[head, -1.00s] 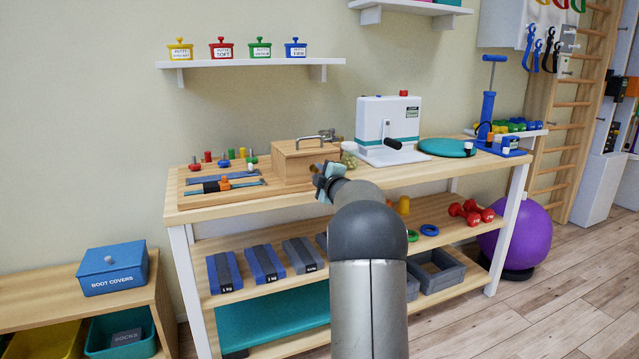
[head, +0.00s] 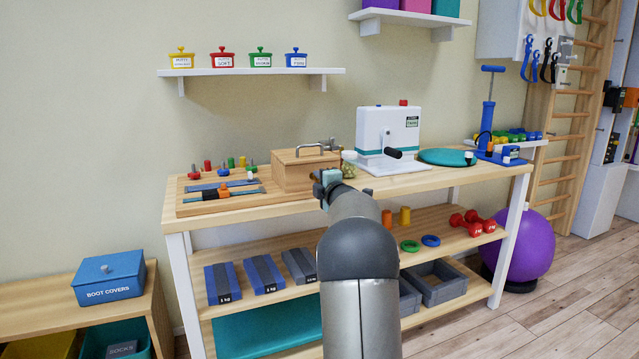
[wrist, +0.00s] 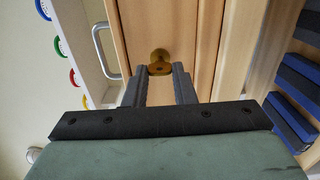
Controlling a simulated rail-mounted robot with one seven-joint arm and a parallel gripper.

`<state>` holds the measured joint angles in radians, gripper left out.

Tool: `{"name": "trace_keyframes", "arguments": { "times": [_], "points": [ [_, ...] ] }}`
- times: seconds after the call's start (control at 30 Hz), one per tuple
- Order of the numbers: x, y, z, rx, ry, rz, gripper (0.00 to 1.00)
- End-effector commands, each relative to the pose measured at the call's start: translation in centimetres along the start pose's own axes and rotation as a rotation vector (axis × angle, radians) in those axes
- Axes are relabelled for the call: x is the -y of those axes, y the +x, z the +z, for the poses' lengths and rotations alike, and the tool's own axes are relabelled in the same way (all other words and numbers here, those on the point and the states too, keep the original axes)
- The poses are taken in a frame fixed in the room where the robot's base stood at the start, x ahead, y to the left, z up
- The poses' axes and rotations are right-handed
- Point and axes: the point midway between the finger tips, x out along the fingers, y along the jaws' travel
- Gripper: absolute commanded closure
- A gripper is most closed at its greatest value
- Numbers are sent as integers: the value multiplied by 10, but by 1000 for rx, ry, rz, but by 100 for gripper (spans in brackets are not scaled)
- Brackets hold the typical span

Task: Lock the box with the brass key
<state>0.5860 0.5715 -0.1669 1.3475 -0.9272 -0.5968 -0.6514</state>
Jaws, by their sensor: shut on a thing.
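The wooden box (head: 292,175) with a metal handle on its lid stands on the bench, and its front also fills the middle of the wrist view (wrist: 205,40). My gripper (head: 326,178) is at the right part of the box's front. In the wrist view my gripper (wrist: 160,75) is shut on the brass key (wrist: 160,70). The key sits between the fingertips, in front of a round brass lock plate (wrist: 160,54) on the box. The key's shaft is hidden, so how deep it sits and how far it is turned cannot be told.
A wooden tray (head: 195,208) with coloured pegs and tools lies left of the box. A white machine with a black crank (head: 388,130) stands to the right. The lower shelf (head: 310,258) holds weights and rings. The bench's front edge passes just below my gripper.

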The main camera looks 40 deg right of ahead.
Motion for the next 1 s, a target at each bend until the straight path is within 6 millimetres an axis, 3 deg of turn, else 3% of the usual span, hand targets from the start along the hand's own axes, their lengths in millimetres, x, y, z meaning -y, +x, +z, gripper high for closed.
{"name": "trace_keyframes", "arguments": {
  "times": [0.07,0.1,0.17,0.57,0.77,1.0],
  "points": [
    [0,0,0,0,-1,0,99],
    [0,0,0,0,-1,0,68],
    [0,0,0,0,-1,0,55],
    [-1,-9,0,1,0,0,55],
    [-2,-47,1,2,1,0,55],
    [-2,-107,1,3,1,-1,55]
  ]
}}
